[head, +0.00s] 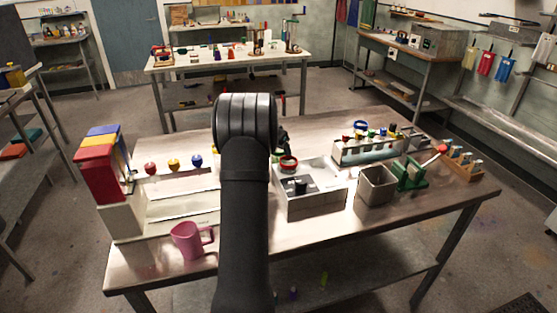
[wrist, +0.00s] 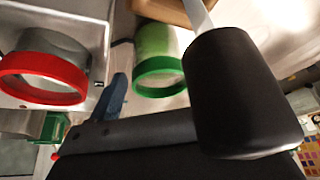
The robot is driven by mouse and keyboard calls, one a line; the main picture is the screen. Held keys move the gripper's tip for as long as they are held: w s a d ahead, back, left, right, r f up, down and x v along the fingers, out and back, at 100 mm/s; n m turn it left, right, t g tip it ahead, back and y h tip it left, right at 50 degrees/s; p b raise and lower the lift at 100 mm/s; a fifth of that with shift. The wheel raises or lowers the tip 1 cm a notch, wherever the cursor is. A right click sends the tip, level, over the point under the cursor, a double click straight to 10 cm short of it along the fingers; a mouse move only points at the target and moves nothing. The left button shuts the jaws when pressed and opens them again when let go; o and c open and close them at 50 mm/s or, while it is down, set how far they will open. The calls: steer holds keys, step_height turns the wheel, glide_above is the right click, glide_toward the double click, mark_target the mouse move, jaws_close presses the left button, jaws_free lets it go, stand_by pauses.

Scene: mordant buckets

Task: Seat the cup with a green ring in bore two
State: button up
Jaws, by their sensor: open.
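The cup with a green ring (wrist: 158,76) is near the middle of the wrist view, pale with its green rim toward the camera. A cup with a red ring (wrist: 42,75) is to its left; a red-ringed cup (head: 288,163) also shows in the head view by a grey box (head: 316,203). My gripper (wrist: 150,132) shows only in part as dark shapes low in the wrist view, open, with no cup seen between its fingers. My arm hides its end and the green-ringed cup in the head view. I cannot tell which place is bore two.
A large black cylinder on a metal rod (wrist: 238,95) is close on the right of the wrist view. In the head view, a rack of several coloured items (head: 368,153), an open grey bin (head: 376,187) and a green device (head: 410,174) stand right; a pink jug (head: 187,240) stands left.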

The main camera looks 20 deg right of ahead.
steer(key=shift+f, duration=0.1)
steer(key=c, duration=1.2)
steer(key=shift+c, duration=0.4)
